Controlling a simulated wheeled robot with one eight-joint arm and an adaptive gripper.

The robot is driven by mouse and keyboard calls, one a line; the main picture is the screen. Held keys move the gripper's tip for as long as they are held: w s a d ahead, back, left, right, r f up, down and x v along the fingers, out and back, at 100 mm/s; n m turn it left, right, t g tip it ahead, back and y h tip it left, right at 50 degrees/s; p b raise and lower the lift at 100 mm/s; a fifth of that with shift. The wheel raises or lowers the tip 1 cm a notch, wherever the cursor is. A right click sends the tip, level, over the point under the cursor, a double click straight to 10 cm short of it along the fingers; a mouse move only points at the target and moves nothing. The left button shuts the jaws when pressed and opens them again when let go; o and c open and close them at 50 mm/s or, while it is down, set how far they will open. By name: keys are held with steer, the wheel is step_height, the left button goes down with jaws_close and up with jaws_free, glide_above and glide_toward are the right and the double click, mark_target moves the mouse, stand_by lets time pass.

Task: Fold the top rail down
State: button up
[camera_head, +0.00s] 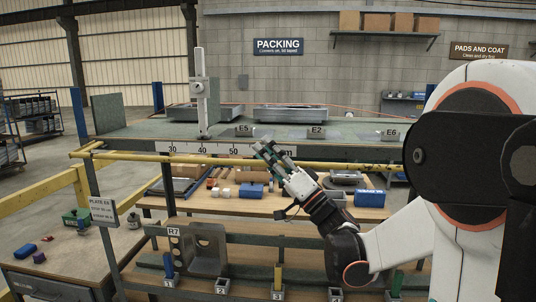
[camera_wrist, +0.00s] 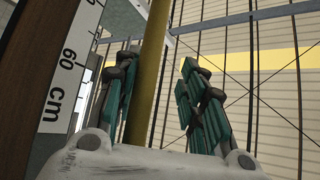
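The yellow top rail (camera_head: 215,160) runs level along the front of the upper bench, just below the scale strip. My gripper (camera_head: 267,150) is at the rail's middle in the head view, overlapping it, with its fingertips reaching up to the strip. In the wrist view my gripper (camera_wrist: 160,85) has its green-padded fingers spread wide apart. The yellow rail (camera_wrist: 153,60) shows in the gap between them, nearer the left finger. I see no clear contact; how deep the rail sits between the fingers cannot be told.
The scale strip (camera_head: 185,149) lies just above the rail; it also shows in the wrist view (camera_wrist: 66,75). An upright grey post (camera_head: 201,95) stands on the upper bench (camera_head: 290,131). Blue boxes (camera_head: 251,190) and other parts lie on the shelf below the rail.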

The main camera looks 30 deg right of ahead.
steer(key=v, duration=1.2)
steer(key=shift+c, duration=0.6)
